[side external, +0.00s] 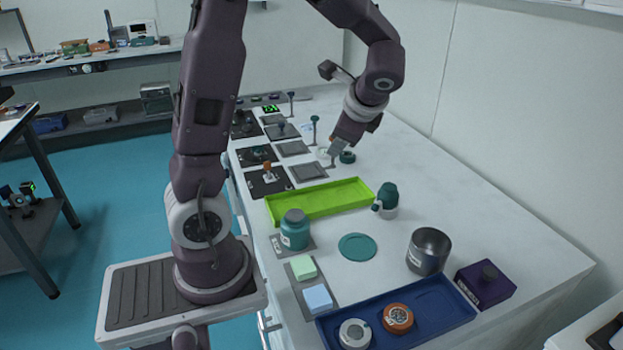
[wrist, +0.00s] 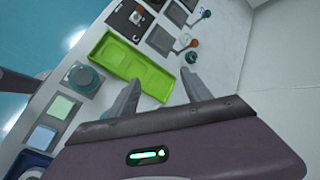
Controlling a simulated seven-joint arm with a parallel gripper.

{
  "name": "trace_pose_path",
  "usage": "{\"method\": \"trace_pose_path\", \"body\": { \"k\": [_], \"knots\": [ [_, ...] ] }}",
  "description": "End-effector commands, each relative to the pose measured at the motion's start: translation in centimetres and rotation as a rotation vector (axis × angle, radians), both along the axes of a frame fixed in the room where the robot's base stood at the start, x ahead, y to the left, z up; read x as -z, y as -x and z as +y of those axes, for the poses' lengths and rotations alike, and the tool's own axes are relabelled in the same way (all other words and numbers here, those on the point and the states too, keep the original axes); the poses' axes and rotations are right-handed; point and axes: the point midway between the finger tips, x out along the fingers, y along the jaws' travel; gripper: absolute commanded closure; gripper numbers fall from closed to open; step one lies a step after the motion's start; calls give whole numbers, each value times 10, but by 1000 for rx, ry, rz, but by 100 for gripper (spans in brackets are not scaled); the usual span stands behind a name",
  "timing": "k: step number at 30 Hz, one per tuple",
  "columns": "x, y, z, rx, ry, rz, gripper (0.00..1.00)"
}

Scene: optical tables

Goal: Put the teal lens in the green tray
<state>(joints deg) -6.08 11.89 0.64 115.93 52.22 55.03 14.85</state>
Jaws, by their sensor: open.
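The small round teal piece (side external: 347,157), which looks like the teal lens, lies on the white table beyond the green tray. It also shows in the wrist view (wrist: 191,57), just past the tip of the right finger. The lime-green tray (side external: 320,201) is long, shallow and empty; it shows in the wrist view (wrist: 130,62) too, left of the lens. My gripper (side external: 335,152) is low over the table beside the lens. In the wrist view my gripper (wrist: 160,78) has its fingers spread with nothing between them.
A pale disc (side external: 325,154) lies beside the lens. Posts and dark plates stand behind it. A teal jar (side external: 295,230), teal-capped bottle (side external: 387,201), teal disc (side external: 357,247), metal cup (side external: 429,251), purple box (side external: 484,285) and blue tray (side external: 448,312) are nearer. The table's right side is clear.

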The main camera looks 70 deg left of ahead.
Motion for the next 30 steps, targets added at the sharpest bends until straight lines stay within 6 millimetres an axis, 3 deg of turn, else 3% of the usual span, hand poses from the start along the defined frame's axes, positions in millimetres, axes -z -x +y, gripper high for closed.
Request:
{"method": "trace_pose_path", "body": {
  "k": [1, 6, 9, 12, 15, 26, 28, 29, 30],
  "knots": [
    [-18, 26, -30, -76, 101, -121, 43],
    [-41, 105, -135, -328, 518, -456, 43],
    [-46, 133, -177, -420, 715, -567, 43],
    [-48, 149, -200, -471, 834, -620, 41],
    [-48, 154, -208, -491, 880, -635, 25],
    [-50, 151, -209, -489, 881, -638, 25],
    [-62, 131, -215, -473, 907, -662, 25],
    [-72, 113, -221, -456, 931, -683, 25],
    [-90, 78, -230, -429, 974, -729, 25]
  ]
}}
